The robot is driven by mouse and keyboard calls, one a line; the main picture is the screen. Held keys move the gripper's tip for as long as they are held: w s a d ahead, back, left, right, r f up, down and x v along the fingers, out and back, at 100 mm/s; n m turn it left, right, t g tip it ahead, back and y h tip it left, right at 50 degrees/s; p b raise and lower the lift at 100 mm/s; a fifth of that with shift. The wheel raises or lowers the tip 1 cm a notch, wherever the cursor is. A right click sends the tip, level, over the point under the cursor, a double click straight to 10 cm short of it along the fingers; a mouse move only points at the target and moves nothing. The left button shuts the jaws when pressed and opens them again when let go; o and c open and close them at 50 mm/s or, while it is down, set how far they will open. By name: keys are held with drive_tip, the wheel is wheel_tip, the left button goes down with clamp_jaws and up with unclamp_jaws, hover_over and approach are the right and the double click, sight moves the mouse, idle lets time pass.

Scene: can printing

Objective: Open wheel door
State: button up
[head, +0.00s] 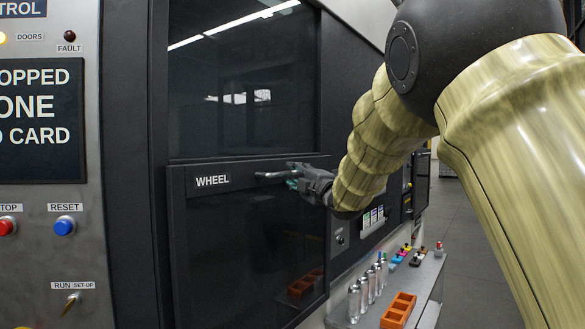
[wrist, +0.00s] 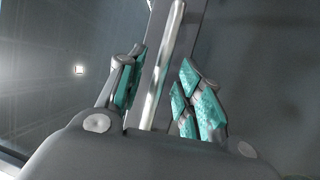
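The wheel door (head: 235,235) is a dark panel labelled WHEEL, below a dark glass window, and looks closed in its frame. Its horizontal bar handle (head: 268,175) is near the top edge. My gripper (head: 294,182) is at the right part of this handle. In the wrist view, the shiny bar (wrist: 164,65) runs between the teal finger pads of my gripper (wrist: 158,92). Gaps show on both sides of the bar, so the fingers look open around it. The handle's right end is hidden behind my gripper in the head view.
A control panel (head: 50,240) with buttons is at the left. A ledge (head: 425,285) at lower right holds silvery cans (head: 365,292), an orange rack (head: 398,310) and small coloured items. Open floor (head: 465,240) lies to the right, partly behind my arm.

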drive_tip(key=shift+p+x, duration=0.35)
drive_tip(key=shift+x, duration=0.7)
clamp_jaws()
